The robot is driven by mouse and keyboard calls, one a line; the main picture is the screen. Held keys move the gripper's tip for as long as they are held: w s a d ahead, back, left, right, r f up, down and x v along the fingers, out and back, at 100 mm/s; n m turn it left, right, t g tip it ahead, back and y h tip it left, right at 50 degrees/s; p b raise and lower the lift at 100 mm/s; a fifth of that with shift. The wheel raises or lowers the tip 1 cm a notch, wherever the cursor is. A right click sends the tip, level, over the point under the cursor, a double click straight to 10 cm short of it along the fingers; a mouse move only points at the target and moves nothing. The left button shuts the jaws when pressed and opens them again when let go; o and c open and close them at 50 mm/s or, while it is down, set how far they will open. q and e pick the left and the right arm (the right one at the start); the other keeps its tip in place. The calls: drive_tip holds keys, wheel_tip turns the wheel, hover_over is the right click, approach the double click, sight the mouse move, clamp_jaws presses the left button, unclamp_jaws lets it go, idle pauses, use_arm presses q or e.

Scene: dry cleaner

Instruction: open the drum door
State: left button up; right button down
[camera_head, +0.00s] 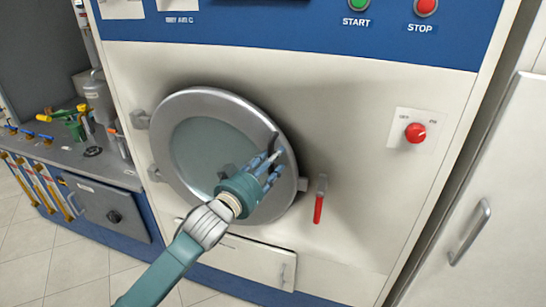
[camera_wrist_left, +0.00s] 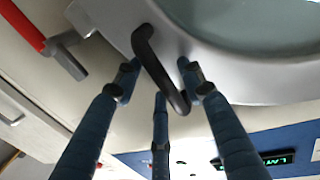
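The round drum door (camera_head: 178,113) has a wide grey metal rim and a glass window. It looks closed against the machine front, with its hinges on the left. A dark curved handle (camera_head: 273,143) sits on the right of its rim; it shows clearly in the left wrist view (camera_wrist_left: 146,50). My left gripper (camera_head: 268,166) is in front of the rim's right side and hides part of the door and handle. In the left wrist view its fingers (camera_wrist_left: 160,82) are spread, with the handle between them; contact cannot be made out. My right gripper is not in view.
A red lever (camera_head: 319,202) hangs just right of the door. A red knob (camera_head: 415,133) and the start button (camera_head: 358,4) and stop button (camera_head: 425,7) are on the machine. A lower panel (camera_head: 245,262) lies below. A cluttered side bench (camera_head: 85,165) stands left.

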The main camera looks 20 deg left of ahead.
use_arm(q)
drive_tip(key=shift+w, duration=0.25)
clamp_jaws()
drive_tip(key=shift+s, duration=0.15)
